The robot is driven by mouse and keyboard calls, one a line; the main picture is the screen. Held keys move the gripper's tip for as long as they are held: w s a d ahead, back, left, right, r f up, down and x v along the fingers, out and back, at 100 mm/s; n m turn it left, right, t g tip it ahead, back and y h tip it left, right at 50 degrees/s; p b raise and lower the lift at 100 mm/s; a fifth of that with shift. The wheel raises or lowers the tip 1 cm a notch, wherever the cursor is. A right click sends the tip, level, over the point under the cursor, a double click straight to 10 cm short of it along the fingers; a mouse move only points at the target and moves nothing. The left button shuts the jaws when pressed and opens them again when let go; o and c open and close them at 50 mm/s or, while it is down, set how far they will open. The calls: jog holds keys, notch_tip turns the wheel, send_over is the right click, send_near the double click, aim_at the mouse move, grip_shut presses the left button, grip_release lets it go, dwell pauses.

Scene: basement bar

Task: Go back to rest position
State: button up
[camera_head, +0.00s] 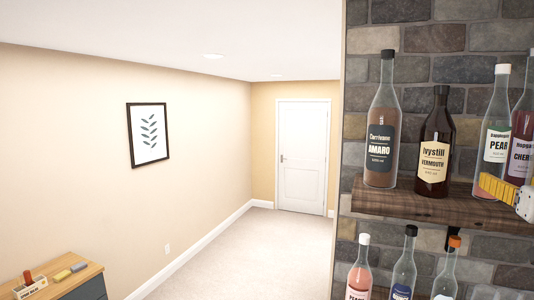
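What looks like part of my gripper (503,192), a ribbed yellow finger with a white body, shows at the right edge of the head view. It is in front of the right end of the upper wooden shelf (425,206), overlapping the lower parts of the pear bottle (494,130) and the cherry bottle (522,135). The rest of it is cut off by the frame. I cannot tell whether it is open or shut, or whether it touches or holds a bottle.
An amaro bottle (382,115) and a vermouth bottle (435,140) stand upright on the upper shelf, against a stone wall (430,65). Several bottles (403,268) stand below. A cabinet (62,282) is at lower left. Clear carpet (250,260) leads to a white door (301,155).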

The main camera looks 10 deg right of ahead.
jog(key=shift+s+a, duration=0.2)
jog(key=shift+s, duration=0.2)
